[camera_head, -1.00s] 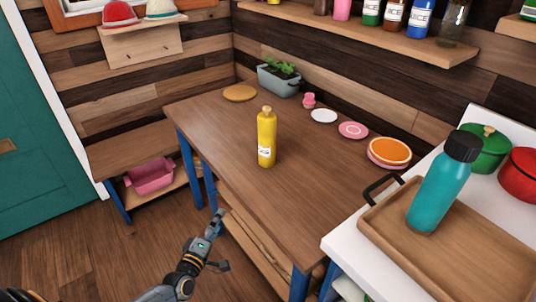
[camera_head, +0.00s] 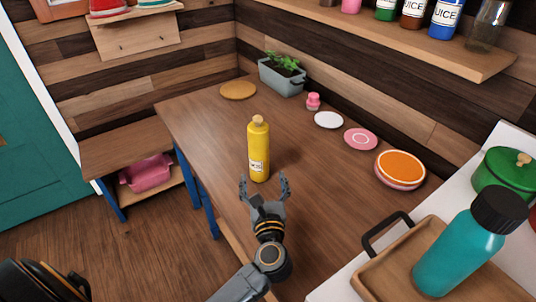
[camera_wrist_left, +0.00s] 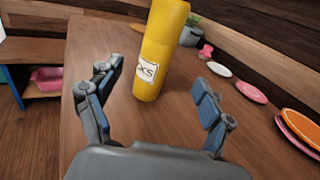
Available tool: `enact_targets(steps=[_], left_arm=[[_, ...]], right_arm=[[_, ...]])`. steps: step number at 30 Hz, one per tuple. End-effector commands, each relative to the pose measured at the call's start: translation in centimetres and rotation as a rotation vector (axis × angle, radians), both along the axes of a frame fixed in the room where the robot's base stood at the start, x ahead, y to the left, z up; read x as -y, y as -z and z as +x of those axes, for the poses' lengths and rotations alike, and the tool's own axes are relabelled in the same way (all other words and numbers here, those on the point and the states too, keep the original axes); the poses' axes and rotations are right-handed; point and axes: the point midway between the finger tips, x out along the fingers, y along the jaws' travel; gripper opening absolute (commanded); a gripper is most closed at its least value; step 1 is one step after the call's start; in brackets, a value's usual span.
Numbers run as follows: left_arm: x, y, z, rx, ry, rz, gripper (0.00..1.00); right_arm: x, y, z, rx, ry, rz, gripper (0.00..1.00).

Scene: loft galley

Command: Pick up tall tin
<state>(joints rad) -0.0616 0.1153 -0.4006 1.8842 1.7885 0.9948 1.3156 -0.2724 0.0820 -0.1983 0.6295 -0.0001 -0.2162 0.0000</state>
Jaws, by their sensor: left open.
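The tall tin is a yellow cylinder (camera_head: 258,150) with a white label and a tan cap, standing upright on the wooden table (camera_head: 215,130). My left gripper (camera_head: 264,186) is open just in front of the tin, at its near side, with nothing between the fingers. In the left wrist view the tin (camera_wrist_left: 158,50) stands beyond the open fingertips, a little apart from them, between the two fingers as seen. Its top is cut off there. My right gripper is not in view.
A teal bottle (camera_head: 460,250) stands on a wooden tray (camera_head: 375,275) at right. The table around the tin is clear.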

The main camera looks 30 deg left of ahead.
Motion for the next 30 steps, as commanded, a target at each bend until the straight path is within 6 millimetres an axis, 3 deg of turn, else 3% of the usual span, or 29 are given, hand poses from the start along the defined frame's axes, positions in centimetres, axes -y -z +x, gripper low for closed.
enact_targets(steps=[4, 9, 13, 17, 24, 30], left_arm=[[-0.5, -0.1, 1.2, 0.001, -0.001, -0.01, 0.8], [-2.4, -0.3, 4.2, 0.003, -0.001, -0.004, 0.8], [-3.6, -0.2, 6.1, 0.0, -0.001, -0.004, 0.8], [-4.2, 0.0, 7.1, 0.001, -0.001, -0.007, 0.8], [-5.6, -0.6, 9.1, 0.001, -0.001, -0.002, 0.8], [-6.9, -0.3, 11.3, 0.0, -0.001, -0.005, 0.8]], right_arm=[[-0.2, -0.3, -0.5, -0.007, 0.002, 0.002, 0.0], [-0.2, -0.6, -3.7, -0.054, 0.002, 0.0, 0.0], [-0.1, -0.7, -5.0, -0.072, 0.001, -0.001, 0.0], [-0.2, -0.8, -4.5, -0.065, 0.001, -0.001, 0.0], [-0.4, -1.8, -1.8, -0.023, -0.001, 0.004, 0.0], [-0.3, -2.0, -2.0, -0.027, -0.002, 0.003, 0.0]])
